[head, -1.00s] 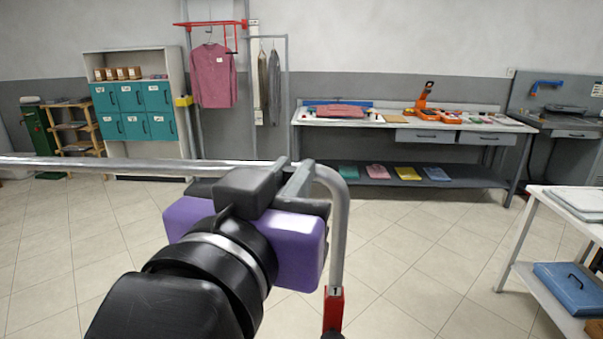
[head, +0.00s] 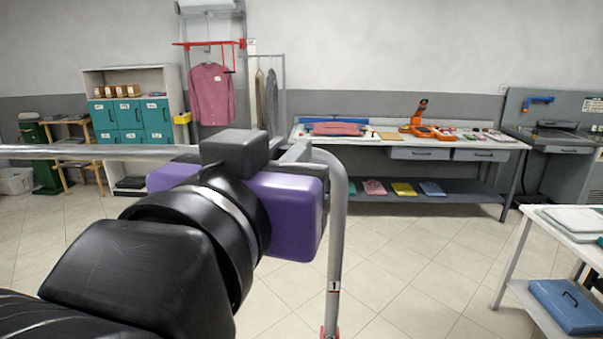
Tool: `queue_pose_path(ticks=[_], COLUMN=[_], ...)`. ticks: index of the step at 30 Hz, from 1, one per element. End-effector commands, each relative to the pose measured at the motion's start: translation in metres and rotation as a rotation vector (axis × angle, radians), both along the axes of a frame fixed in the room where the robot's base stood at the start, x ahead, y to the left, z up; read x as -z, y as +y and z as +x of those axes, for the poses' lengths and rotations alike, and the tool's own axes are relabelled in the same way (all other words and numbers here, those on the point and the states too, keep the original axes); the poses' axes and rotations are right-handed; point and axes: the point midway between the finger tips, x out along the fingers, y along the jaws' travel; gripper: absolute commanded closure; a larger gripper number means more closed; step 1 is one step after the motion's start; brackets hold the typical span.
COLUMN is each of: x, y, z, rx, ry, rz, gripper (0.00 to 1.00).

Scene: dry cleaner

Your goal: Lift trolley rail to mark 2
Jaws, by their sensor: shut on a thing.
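The trolley rail (head: 95,152) is a grey metal tube that runs from the left edge of the head view and bends down on the right into an upright (head: 337,240). A small label reading 1 (head: 333,286) sits on the upright, above a red sleeve (head: 329,333) cut by the bottom edge. No mark 2 can be made out. My gripper (head: 288,155), with a purple body, is shut on the rail near its right bend. The fingertips are partly hidden behind the gripper's dark block.
A long workbench (head: 375,148) with drawers and a lower shelf stands at the back right. A teal locker cabinet (head: 130,115) and a red hanging rail with a pink shirt (head: 212,95) are at the back left. A white table (head: 525,250) is at right. Tiled floor between is clear.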

Motion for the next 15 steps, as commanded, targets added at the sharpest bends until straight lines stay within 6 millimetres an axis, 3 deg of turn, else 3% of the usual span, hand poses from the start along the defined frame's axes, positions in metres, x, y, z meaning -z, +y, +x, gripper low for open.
queue_pose_path(ticks=[1, 3, 14, 15], x=[-0.0144, -0.0190, -0.0195, -0.0194], y=[0.0004, 0.0004, 0.0006, 0.0006], z=[-0.0006, -0.0006, -0.0007, -0.0007], rx=[-0.002, -0.002, -0.002, -0.002], ry=[-0.010, -0.010, -0.009, -0.009], rz=[0.001, 0.001, 0.000, 0.000], gripper=[1.00, 1.00, 1.00, 0.82])
